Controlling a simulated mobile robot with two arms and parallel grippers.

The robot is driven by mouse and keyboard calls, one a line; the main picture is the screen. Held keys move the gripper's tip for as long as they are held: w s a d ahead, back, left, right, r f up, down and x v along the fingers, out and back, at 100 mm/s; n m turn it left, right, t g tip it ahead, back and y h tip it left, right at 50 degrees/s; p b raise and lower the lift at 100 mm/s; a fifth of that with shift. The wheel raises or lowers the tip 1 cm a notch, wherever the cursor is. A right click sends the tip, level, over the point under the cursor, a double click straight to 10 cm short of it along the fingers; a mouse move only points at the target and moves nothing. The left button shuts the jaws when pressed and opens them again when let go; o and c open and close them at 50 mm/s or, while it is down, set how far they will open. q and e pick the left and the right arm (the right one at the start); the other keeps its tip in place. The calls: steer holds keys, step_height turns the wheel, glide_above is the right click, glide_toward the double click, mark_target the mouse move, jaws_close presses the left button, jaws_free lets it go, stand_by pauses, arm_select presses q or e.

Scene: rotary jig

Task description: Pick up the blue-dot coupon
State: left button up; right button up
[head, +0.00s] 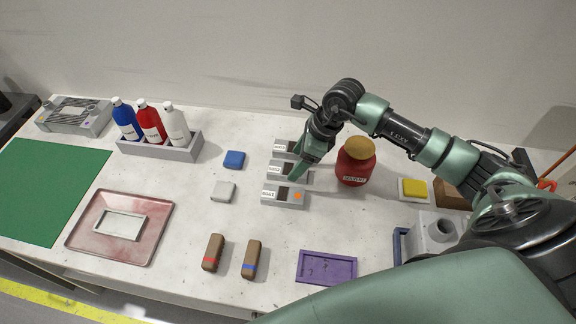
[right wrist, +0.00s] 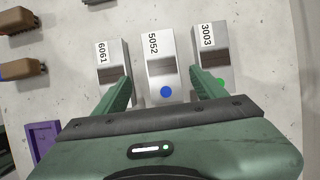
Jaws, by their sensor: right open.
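The blue-dot coupon (right wrist: 162,68) is a grey metal block labelled 5052, the middle one of three in a row. Its blue dot shows at the end nearest my gripper in the right wrist view. My right gripper (right wrist: 161,76) is open, its two green fingers on either side of this coupon, with nothing held. In the head view the right gripper (head: 292,172) comes down over the middle coupon (head: 275,171) and hides its dot. I cannot tell how high the fingertips are. My left gripper is not in view.
The 6061 coupon (head: 283,202) with an orange dot and the 3003 coupon (right wrist: 211,45) with a green dot flank it closely. A red jar (head: 356,168) stands to the right. A purple tray (head: 327,283) and two brown blocks lie in front.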

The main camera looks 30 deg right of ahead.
mark_target(291, 169)
steer(key=p+x, duration=0.1)
steer(key=x, duration=0.2)
steer(key=shift+w+f, duration=0.2)
steer(key=shift+f, duration=0.15)
steer(key=shift+w+f+p, duration=0.1)
steer(key=shift+f+p, duration=0.2)
steer(key=shift+f, duration=0.1)
jaws_close()
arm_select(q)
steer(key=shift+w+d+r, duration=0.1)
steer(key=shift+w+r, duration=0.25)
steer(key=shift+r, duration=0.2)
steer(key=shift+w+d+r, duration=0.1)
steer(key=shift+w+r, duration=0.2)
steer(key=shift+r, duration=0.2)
